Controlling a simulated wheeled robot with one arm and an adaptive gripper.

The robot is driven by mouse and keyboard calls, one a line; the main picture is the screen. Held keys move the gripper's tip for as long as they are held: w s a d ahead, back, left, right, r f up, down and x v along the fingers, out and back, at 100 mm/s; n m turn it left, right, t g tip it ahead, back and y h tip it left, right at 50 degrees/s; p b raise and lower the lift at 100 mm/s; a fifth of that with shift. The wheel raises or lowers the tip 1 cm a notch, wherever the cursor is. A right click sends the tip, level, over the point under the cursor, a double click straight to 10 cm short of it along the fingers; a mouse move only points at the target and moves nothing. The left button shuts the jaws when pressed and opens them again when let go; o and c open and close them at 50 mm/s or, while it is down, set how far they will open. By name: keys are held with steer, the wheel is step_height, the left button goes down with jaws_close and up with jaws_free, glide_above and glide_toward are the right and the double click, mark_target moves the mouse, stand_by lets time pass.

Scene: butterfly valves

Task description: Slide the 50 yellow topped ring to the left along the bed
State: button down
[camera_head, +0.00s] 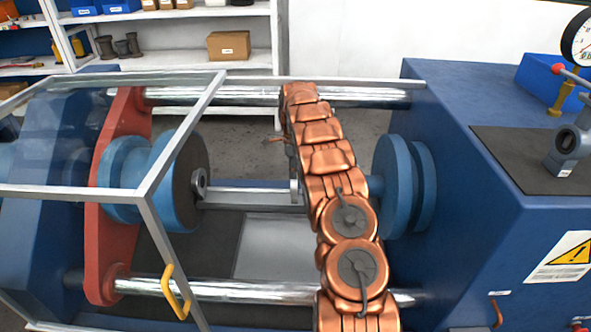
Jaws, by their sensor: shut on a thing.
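No ring with a yellow top can be made out in the head view. My copper arm crosses the middle of the bench from bottom to top and hides what lies behind it. My gripper is not visible. The bed (250,198) is a narrow grey rail between two blue round flanges. A small grey eye-shaped piece (199,183) stands at its left end. The left flange (178,180) has a dark face. The right flange (392,185) is partly behind my arm. A thin grey upright (294,190) shows at my arm's left edge.
A grey guard frame (150,185) with a yellow handle (175,292) covers the left side. A red plate (105,265) stands behind the left flange. Chrome rods run along the back (220,95) and front (220,290). A blue housing (465,220) fills the right.

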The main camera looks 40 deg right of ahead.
steer(key=shift+w+a, duration=0.25)
steer(key=shift+a, duration=0.1)
stand_by(0.3)
steer(key=shift+w+a, duration=1.15)
steer(key=shift+a, duration=0.15)
steer(key=shift+w+a+p, duration=0.3)
steer(key=shift+w+a, duration=0.4)
steer(key=shift+a, duration=0.2)
stand_by(0.3)
steer(key=shift+w+a, duration=0.45)
steer(key=shift+a, duration=0.05)
steer(key=shift+w+a, duration=0.3)
steer(key=shift+w+a+p, duration=0.2)
steer(key=shift+a+p, duration=0.05)
steer(key=shift+p, duration=0.05)
steer(key=shift+w+a, duration=0.2)
steer(key=shift+a, duration=0.1)
steer(key=shift+w+a, duration=0.15)
stand_by(0.4)
